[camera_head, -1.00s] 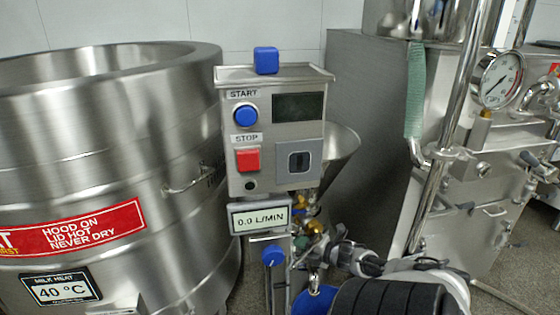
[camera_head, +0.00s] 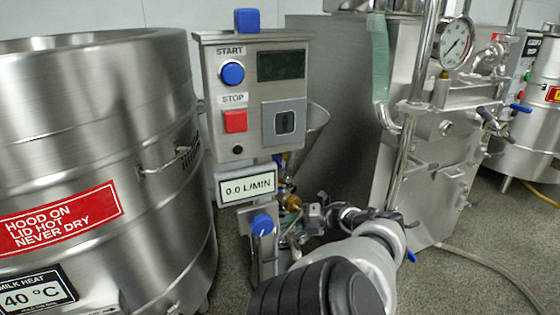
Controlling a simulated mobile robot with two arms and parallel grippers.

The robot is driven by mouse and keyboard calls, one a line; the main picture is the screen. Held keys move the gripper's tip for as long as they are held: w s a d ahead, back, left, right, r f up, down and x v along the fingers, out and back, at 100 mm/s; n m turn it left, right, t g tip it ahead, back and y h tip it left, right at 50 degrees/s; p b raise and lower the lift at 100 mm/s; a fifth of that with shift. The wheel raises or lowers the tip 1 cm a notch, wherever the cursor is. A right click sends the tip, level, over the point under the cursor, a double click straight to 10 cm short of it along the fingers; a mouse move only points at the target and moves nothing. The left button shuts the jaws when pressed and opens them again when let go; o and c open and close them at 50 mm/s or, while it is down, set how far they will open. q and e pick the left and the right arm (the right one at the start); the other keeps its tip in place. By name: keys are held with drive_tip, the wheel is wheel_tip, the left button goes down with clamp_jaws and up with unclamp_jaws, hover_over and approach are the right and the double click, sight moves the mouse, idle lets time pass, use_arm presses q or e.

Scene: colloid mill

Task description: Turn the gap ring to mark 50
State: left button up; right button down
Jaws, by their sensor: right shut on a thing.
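The mill stands below and behind a grey control box (camera_head: 257,100) with a blue START button (camera_head: 232,72) and a red STOP button (camera_head: 234,121). Brass-coloured parts (camera_head: 291,202) of the mill show below the box, small and crowded. My right gripper (camera_head: 304,216) is at these parts, coming in from the lower right. It is shut on what I take to be the gap ring, mostly hidden by the gripper and fittings. The ring's marks cannot be read. My left gripper is not in view.
A display (camera_head: 248,186) reads 0.0 L/MIN, above a blue knob (camera_head: 262,225). A large steel vat (camera_head: 90,140) stands close on the left. A steel cabinet (camera_head: 340,110) with pipes and a gauge (camera_head: 455,43) stands behind right. Open floor (camera_head: 470,270) lies at lower right.

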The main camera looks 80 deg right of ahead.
drive_tip(key=shift+s+f, duration=0.1)
drive_tip(key=shift+s, duration=0.05)
idle(0.4)
drive_tip(key=c, duration=1.1)
unclamp_jaws()
drive_tip(key=shift+s, duration=0.15)
drive_tip(key=shift+o, duration=0.3)
